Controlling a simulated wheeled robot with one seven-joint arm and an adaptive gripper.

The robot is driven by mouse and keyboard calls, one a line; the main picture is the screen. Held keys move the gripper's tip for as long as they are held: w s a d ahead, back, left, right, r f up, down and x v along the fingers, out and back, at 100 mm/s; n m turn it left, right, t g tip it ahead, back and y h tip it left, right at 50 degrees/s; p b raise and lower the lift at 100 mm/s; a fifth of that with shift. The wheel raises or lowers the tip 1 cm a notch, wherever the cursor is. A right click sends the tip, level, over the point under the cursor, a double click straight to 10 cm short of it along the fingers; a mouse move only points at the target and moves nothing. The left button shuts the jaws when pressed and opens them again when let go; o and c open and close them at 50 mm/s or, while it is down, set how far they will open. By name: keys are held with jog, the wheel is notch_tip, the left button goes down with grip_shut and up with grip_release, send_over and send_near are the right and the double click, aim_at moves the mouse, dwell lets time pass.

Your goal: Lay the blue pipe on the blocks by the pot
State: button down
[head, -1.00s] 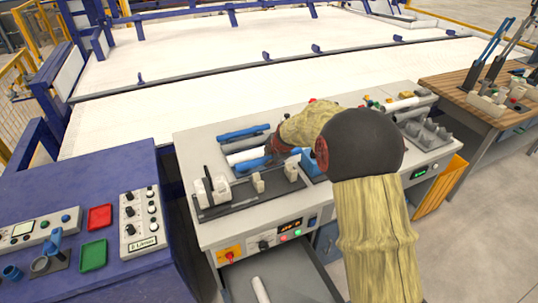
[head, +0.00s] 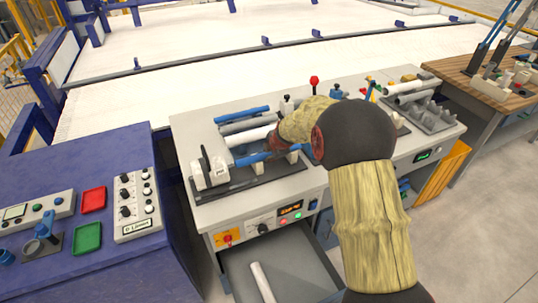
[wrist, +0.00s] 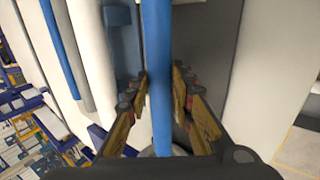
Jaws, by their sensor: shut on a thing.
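The blue pipe (head: 253,157) is in my gripper (head: 277,146), low over a dark base plate (head: 250,181). In the wrist view, the blue pipe (wrist: 157,60) runs lengthwise between the fingers of my gripper (wrist: 160,100), which are closed around it. A cream block (head: 293,156) shows beside my gripper; other blocks are hidden by the pipe and gripper. I cannot tell whether the pipe touches the blocks. A white pot-like unit (head: 210,173) with a black handle stands at the plate's left end.
Behind the plate lie another blue pipe (head: 242,114), a grey pipe (head: 247,124) and a white pipe (head: 250,136). A red-knobbed lever (head: 314,82) stands farther back. A grey rack (head: 432,117) is at the right. An open drawer (head: 290,265) holds a pale rod (head: 262,282).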

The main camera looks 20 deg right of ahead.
jog(key=c, duration=1.5)
grip_release()
jog(key=shift+o, duration=0.2)
jog(key=shift+r, duration=0.1)
